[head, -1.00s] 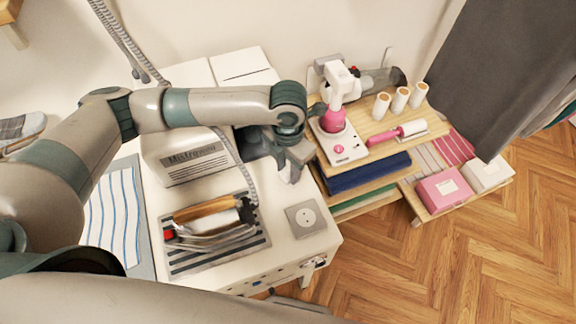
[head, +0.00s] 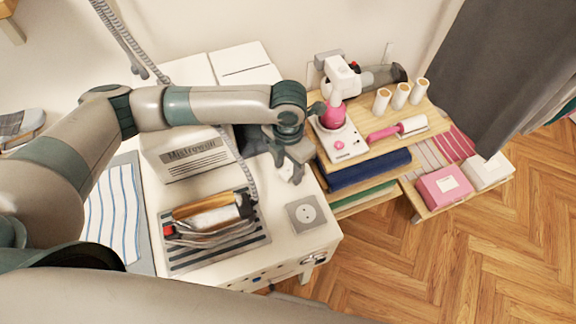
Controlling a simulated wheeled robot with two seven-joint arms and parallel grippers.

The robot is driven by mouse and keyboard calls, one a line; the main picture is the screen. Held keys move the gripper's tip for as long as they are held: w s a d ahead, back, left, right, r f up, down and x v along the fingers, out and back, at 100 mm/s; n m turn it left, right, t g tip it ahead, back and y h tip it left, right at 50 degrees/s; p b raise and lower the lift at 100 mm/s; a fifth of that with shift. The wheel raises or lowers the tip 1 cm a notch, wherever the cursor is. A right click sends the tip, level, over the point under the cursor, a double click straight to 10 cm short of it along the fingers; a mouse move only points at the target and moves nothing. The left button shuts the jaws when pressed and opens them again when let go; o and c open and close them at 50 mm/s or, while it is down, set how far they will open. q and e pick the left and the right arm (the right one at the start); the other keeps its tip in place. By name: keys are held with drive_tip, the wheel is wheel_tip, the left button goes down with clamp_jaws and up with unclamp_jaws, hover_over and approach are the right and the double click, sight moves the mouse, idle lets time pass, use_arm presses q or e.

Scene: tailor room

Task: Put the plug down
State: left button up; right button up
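My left gripper (head: 293,170) hangs over the right part of the white ironing table, behind the grey socket plate (head: 306,214). Its fingers point down and toward the front, and the arm and wrist cover much of them. A small pale patch shows at the fingertips, but I cannot tell whether it is a plug or part of the finger. No plug can be made out clearly elsewhere. The socket plate has a round outlet face, and nothing is in it. My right gripper is not in view.
An iron (head: 208,218) rests on a striped pad left of the socket plate. A cream steam unit (head: 185,155) stands behind it, with a hose. At right, a wooden shelf (head: 375,140) holds a pink-and-white device, a lint roller and spools. Bare table surrounds the socket plate.

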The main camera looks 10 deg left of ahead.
sight(288, 171)
use_arm(q)
drive_tip(key=shift+r, duration=0.1)
drive_tip(key=shift+r, duration=0.4)
wheel_tip(288, 171, up, 12)
drive_tip(key=b, duration=0.3)
drive_tip(key=shift+r, duration=0.15)
idle(0.5)
